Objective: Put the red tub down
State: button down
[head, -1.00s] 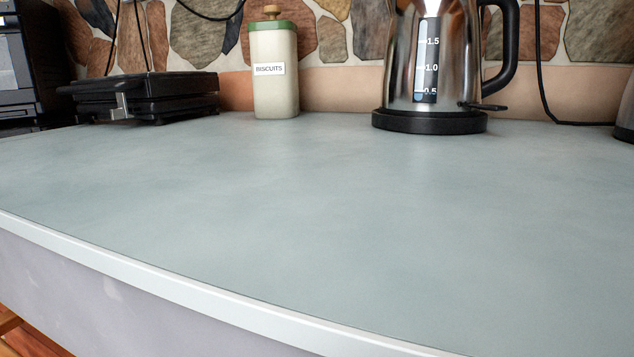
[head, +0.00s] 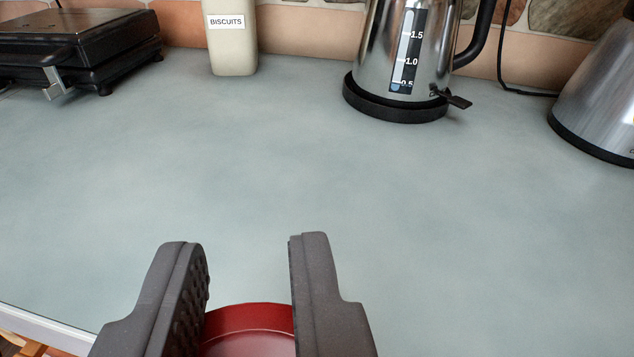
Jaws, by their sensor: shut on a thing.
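The red tub (head: 250,318) shows at the bottom of the head view, between the two dark grey fingers of my gripper (head: 248,262). My gripper is shut on the tub, one finger on each side. Only the far part of the tub's rim and some of its inside show; the rest is cut off by the frame's lower edge. The tub is over the grey-green countertop (head: 240,180). I cannot tell whether its base touches the surface.
A steel kettle (head: 380,60) on a black base stands at the back. A biscuits jar (head: 232,50) and a black grill (head: 75,45) stand left of it. A silver appliance (head: 605,95) is at the right. The middle counter is clear.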

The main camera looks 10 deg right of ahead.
jog(key=p, duration=0.1)
jog(key=w+p, duration=0.1)
jog(key=p, duration=0.1)
jog(key=shift+w+d+r, duration=0.1)
jog(key=shift+w+r, duration=0.15)
jog(key=d+f+p+x, duration=0.2)
jog(key=p+x, duration=0.5)
jog(key=x, duration=0.8)
jog(key=shift+s+d+p, duration=0.2)
jog(key=shift+d+p, duration=0.15)
jog(key=shift+f, duration=0.25)
jog(key=c, duration=1.2)
grip_release()
jog(key=shift+c, duration=0.2)
jog(key=shift+r, duration=0.1)
